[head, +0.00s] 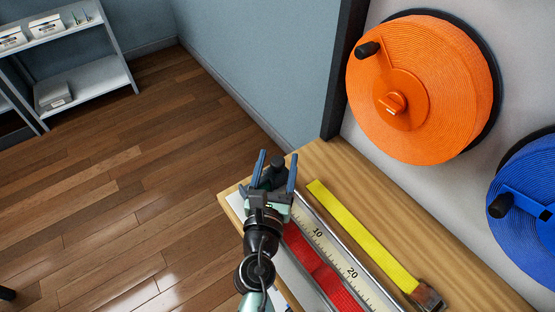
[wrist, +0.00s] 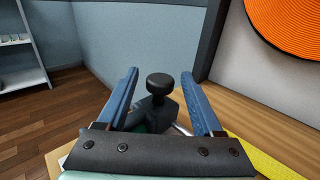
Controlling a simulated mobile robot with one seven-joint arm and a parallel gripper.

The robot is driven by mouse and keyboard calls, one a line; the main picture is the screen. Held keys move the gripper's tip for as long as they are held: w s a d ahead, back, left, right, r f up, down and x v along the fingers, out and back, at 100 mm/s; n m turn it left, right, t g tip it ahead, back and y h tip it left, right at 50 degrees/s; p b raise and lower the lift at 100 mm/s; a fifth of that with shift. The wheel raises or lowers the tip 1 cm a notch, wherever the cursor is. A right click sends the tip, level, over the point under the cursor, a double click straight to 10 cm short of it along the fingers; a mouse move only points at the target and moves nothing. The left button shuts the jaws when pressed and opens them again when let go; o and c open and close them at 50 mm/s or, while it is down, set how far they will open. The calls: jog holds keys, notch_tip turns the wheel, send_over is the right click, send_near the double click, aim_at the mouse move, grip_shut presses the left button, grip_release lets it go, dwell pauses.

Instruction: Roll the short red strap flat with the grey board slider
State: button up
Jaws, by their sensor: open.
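The red strap (head: 323,272) lies along the numbered board (head: 337,251) on the wooden bench, partly hidden by my arm. It shows a raised or folded part near the middle. My gripper (head: 276,168) is at the far left end of the board, with its blue fingers apart. A dark slider knob (head: 278,163) stands between the fingers, and the knob also shows in the wrist view (wrist: 159,84). The fingers in the wrist view (wrist: 163,95) have gaps on both sides of the knob. The slider's body is mostly hidden.
A yellow strap (head: 360,232) with a metal buckle (head: 428,296) lies right of the board. An orange reel (head: 440,85) and a blue reel (head: 530,205) hang on the wall. Grey shelves (head: 85,85) stand far left. The floor between is clear.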

jog(key=shift+w, duration=0.15)
jog(key=shift+c, duration=0.3)
grip_shut()
dwell(1.1)
